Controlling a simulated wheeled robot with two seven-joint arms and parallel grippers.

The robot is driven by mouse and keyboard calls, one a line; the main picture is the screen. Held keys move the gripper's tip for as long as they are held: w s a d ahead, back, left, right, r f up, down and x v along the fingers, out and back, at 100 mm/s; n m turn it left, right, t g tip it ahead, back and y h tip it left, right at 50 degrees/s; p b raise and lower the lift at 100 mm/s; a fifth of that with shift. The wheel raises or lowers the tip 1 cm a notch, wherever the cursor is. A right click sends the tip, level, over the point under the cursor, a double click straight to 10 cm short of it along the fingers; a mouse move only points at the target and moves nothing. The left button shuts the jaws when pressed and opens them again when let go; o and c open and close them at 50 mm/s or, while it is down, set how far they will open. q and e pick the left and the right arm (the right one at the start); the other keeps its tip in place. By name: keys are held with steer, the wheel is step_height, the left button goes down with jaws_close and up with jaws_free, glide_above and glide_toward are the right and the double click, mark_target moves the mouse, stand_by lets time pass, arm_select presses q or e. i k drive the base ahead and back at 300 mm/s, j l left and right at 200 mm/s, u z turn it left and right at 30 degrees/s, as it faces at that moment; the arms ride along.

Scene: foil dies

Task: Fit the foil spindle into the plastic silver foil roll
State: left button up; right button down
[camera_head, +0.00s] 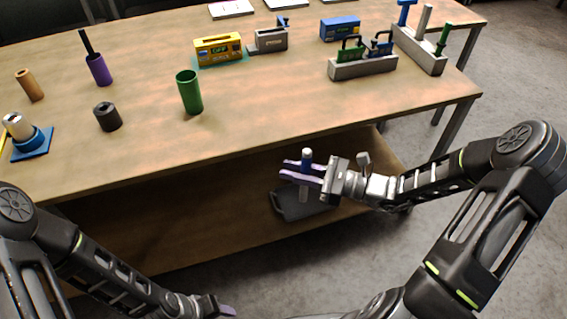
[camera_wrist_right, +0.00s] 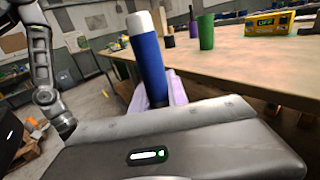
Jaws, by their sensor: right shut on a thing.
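My right gripper (camera_head: 290,169) is shut on an upright blue cylinder with a white top (camera_head: 306,155), possibly the foil spindle. It is held in front of the table's near edge, and its pale lower part shows below the fingers. In the right wrist view the blue cylinder (camera_wrist_right: 148,60) stands tilted slightly between the lilac fingers. A silver-white cylinder (camera_head: 17,124), possibly the silver foil roll, stands in a blue ring on a blue square plate at the table's far left, well away from the right gripper. Only a lilac tip of my left gripper (camera_head: 227,310) shows at the bottom edge.
On the table (camera_head: 270,108) stand a green hollow tube (camera_head: 190,95), a dark holed cylinder (camera_head: 107,117), a purple tube with a black rod (camera_head: 98,70) and a brown cylinder (camera_head: 30,86). Boxes and grey racks (camera_head: 363,66) stand farther back. A lower shelf (camera_head: 150,225) holds a grey tray.

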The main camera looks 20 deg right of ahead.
mark_target(30, 140)
steer(key=i+j+u, duration=0.1)
steer(key=j+u, duration=0.4)
steer(key=i+j+u, duration=0.15)
steer(key=u, duration=0.3)
steer(key=i+j, duration=0.05)
steer(key=j, duration=0.05)
